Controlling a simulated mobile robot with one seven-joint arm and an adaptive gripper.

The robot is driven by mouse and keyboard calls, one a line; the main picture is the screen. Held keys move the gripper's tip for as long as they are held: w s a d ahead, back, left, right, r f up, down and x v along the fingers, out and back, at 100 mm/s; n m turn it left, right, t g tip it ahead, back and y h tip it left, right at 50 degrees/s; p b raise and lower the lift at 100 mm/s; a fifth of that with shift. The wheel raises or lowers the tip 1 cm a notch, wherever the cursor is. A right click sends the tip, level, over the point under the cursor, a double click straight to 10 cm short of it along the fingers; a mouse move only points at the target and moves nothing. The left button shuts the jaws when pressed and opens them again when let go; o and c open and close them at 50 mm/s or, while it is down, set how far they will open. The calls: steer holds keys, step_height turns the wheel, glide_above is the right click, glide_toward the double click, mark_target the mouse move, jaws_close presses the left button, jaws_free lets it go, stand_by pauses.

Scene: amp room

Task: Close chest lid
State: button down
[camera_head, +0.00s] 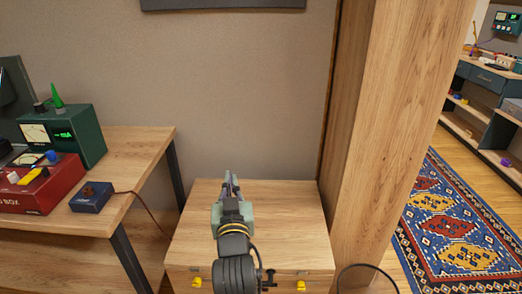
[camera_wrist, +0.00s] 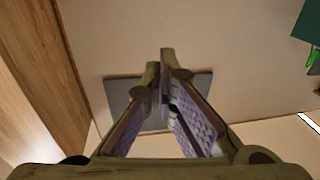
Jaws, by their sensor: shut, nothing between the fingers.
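The wooden chest (camera_head: 290,284) stands on the floor against the wall, between the table and a wooden post. Its light wooden lid (camera_head: 290,225) lies flat, or nearly flat, across the top. Whether a thin gap is left at the front edge cannot be told. Two yellow latches, a left one (camera_head: 197,283) and a right one (camera_head: 301,286), show at the front. My gripper (camera_head: 228,182) is over the lid, pointing toward the wall. Its fingers are together and empty at the tips in the wrist view (camera_wrist: 167,62). My arm hides the middle of the lid and front.
A wooden table (camera_head: 140,150) on the left holds a green meter box (camera_head: 75,137), a red box (camera_head: 45,190) and a small blue box (camera_head: 91,197) with a cable hanging toward the chest. The wooden post (camera_head: 400,120) stands close on the right. A patterned rug (camera_head: 455,235) lies beyond it.

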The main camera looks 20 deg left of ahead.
steer(key=d+m+h+p, duration=0.2)
steer(key=d+h+p, duration=0.15)
steer(key=d, duration=0.25)
steer(key=w+a+f+b, duration=0.1)
steer(key=w+f+b, duration=0.1)
steer(key=w+f, duration=0.3)
steer(key=shift+d+x, duration=0.35)
steer(key=shift+x, duration=1.6)
steer(key=shift+f+b, duration=0.1)
steer(key=shift+b, duration=0.2)
